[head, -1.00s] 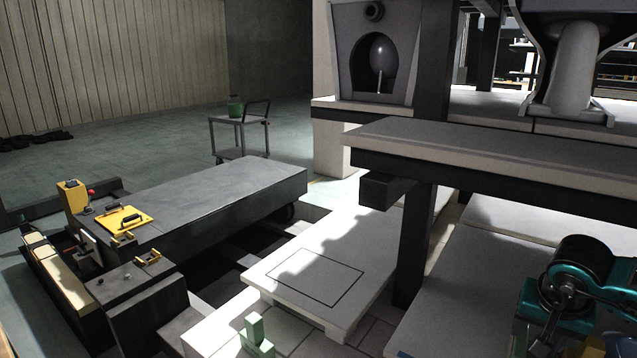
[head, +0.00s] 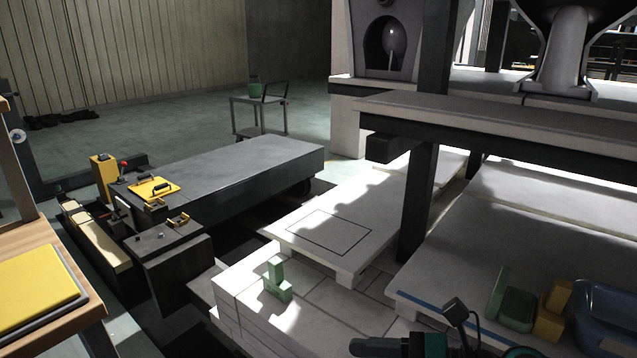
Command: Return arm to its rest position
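Part of my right arm (head: 428,346) shows at the bottom edge of the head view, right of centre. A dark rounded teal-and-black piece, a black block and a small black box on a thin stalk are visible. I cannot make out its fingertips or anything held. It is low in the picture, in front of the white slab at the right. My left arm and gripper are not in view.
A green stepped block (head: 276,281) stands on white brickwork. A green block (head: 511,302), yellow block (head: 552,312) and blue tub (head: 606,308) sit at right. A dark post (head: 418,200) carries a shelf (head: 500,122). A wooden table (head: 28,243) stands at left.

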